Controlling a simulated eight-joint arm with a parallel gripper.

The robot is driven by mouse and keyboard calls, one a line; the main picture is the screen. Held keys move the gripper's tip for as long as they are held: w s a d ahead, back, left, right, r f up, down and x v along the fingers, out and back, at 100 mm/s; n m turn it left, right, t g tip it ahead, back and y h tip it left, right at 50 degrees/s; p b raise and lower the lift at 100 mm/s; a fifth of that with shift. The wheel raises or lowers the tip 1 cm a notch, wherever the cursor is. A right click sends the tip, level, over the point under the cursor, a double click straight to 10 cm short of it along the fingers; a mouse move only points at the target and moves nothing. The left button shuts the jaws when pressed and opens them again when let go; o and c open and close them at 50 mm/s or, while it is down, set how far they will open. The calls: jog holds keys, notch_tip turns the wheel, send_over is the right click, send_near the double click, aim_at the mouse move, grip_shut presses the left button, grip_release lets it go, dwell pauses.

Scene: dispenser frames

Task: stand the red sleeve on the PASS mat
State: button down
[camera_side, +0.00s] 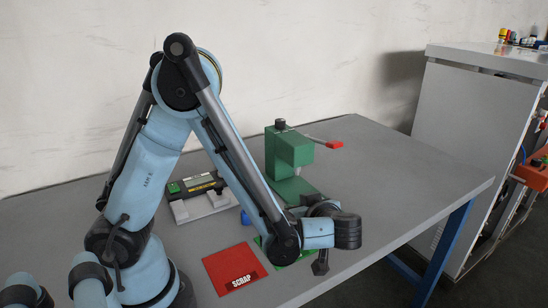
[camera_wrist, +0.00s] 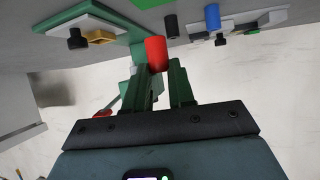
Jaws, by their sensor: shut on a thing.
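The red sleeve (camera_wrist: 156,54) is a plain red cylinder at the tips of my gripper (camera_wrist: 164,70) in the wrist view. The green fingers are closed on it. Part of a green surface also shows at the top of the wrist view. I cannot tell whether the sleeve touches anything below it.
The red SCRAP mat (camera_side: 226,264) lies left of my forearm, clear. A green press (camera_side: 289,150) with a red-tipped lever stands behind. A gauge (camera_side: 203,183) sits at back left. A blue cylinder (camera_wrist: 213,17) and a black cylinder (camera_wrist: 171,25) stand nearby. The table's right side is free.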

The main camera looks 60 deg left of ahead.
jog(key=shift+f, duration=2.4)
jog(key=c, duration=1)
grip_release()
jog(key=shift+o, duration=0.2)
